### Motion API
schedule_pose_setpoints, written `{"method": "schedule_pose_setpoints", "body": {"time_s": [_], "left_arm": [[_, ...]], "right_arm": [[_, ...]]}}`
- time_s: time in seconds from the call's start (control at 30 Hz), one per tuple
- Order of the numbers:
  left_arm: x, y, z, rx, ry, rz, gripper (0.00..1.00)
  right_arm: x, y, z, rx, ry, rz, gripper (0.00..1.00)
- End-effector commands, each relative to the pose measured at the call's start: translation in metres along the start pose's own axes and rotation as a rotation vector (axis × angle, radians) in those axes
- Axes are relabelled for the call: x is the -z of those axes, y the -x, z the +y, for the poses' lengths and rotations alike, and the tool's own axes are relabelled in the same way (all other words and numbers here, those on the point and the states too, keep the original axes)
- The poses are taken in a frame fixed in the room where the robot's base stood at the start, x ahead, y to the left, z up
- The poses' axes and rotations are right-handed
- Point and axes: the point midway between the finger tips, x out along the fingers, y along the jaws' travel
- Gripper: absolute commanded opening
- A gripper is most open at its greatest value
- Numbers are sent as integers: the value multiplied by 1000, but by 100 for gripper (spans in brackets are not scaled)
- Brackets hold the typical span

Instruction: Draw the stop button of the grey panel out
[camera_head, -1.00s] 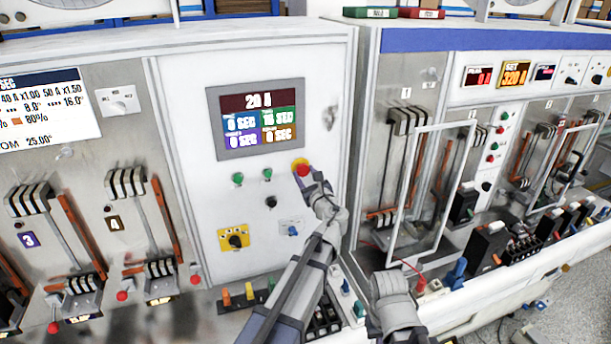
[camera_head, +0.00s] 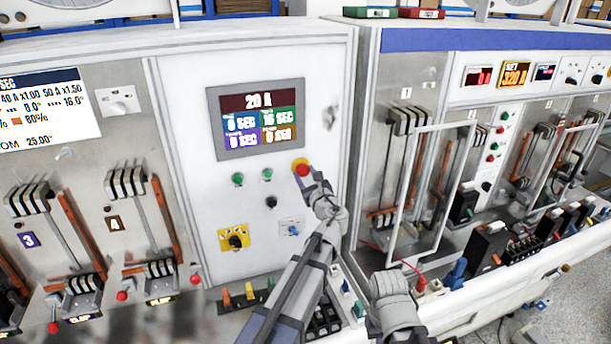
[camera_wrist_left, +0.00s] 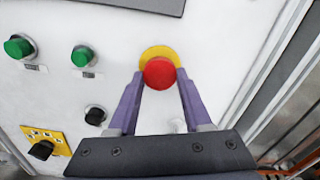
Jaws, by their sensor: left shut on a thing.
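The stop button (camera_head: 302,169) is a red mushroom head on a yellow round base, on the right part of the panel's pale face, below and right of its screen. In the left wrist view the red head (camera_wrist_left: 159,73) sits between the fingertips, with the yellow base (camera_wrist_left: 160,52) showing above it. My left gripper (camera_head: 308,174) is shut on the red head, one purple finger on each side in the wrist view (camera_wrist_left: 160,80). Part of my right arm shows at the bottom centre of the head view; its gripper cannot be made out.
Green buttons (camera_head: 267,174), a black knob (camera_head: 271,202) and a yellow-plated rotary switch (camera_head: 234,238) lie left of the stop button. The screen (camera_head: 257,118) reads 20 A. A white frame (camera_head: 438,195) stands out from the neighbouring cabinet at right.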

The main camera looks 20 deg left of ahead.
Motion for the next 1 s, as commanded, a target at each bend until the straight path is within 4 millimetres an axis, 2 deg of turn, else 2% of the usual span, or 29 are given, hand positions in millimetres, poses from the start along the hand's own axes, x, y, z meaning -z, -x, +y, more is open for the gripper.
{"method": "schedule_pose_setpoints", "body": {"time_s": [0.17, 0.37, 0.57, 0.6, 0.87, 1.0], "left_arm": [[0, 1, 0, 0, 0, 0, 0], [0, 20, 1, 1, 0, 0, 0], [0, 19, 0, -1, 1, 1, 0], [0, 19, 0, -1, 1, 1, 51], [0, 19, 0, 0, 0, 0, 80], [0, 18, 0, 0, 0, 0, 81]], "right_arm": [[0, 0, 0, 0, 0, 0, 0], [0, 0, 0, 0, 0, 0, 0], [0, 0, 0, 0, 0, 0, 0], [0, 0, 0, 0, 0, 0, 0], [0, 0, 0, 0, 0, 0, 0], [0, 0, 0, 0, 0, 0, 0]]}}
